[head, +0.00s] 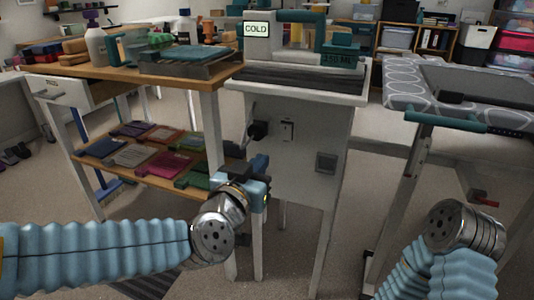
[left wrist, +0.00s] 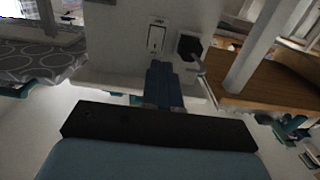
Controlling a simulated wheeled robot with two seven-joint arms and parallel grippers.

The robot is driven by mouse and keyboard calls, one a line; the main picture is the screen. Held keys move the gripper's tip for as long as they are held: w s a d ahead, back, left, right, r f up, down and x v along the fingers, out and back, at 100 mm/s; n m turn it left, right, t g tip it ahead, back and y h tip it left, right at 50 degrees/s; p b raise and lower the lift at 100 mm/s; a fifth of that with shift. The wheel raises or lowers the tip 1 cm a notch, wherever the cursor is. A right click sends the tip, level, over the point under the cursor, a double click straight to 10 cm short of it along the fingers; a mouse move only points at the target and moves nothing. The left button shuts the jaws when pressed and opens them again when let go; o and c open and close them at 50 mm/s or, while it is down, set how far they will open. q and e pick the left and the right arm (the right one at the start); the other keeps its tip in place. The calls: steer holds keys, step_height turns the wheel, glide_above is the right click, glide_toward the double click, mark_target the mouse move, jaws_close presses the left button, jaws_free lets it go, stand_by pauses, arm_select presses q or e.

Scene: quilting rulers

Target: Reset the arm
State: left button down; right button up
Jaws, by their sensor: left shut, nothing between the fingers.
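My left gripper (head: 258,165) is in the middle of the head view, in front of the white cabinet (head: 300,160) and below its black plug (head: 258,130). Its fingers are shut with nothing between them; they also show closed together in the left wrist view (left wrist: 163,85). The blue-sleeved left arm comes in from the left. My right arm shows at the lower right with its round metal joint; its gripper is out of the picture. The teal and white machine with a "COLD" sign (head: 257,30) stands on top of the cabinet.
A wooden table (head: 120,74) with a bottle stands at the left. Its lower shelf (head: 88,152) holds several coloured flat packets near my left arm. A grey patterned ironing board (head: 402,82) stands at the right. Open floor shows between the cabinet and the board's stand.

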arm_select(q)
steer(key=shift+v, duration=1)
steer(key=w+a+f+n+g+y+p, duration=0.1)
steer(key=a+f+g+p, duration=0.2)
steer(key=f, duration=1)
steer(key=w+a+f+n+g+y+p, duration=0.15)
steer(key=f+g, duration=0.35)
steer(key=f, duration=0.9)
steer(key=s+a+f+n+g+h+p, duration=0.1)
steer(key=s+f+g, duration=0.7)
steer(key=s+f, duration=0.9)
steer(key=a+n+p, duration=0.1)
steer(key=n+p, duration=0.1)
steer(key=p, duration=0.1)
steer(key=shift+s+a+f, duration=0.2)
steer(key=shift+s+a, duration=0.05)
steer(key=shift+s, duration=0.05)
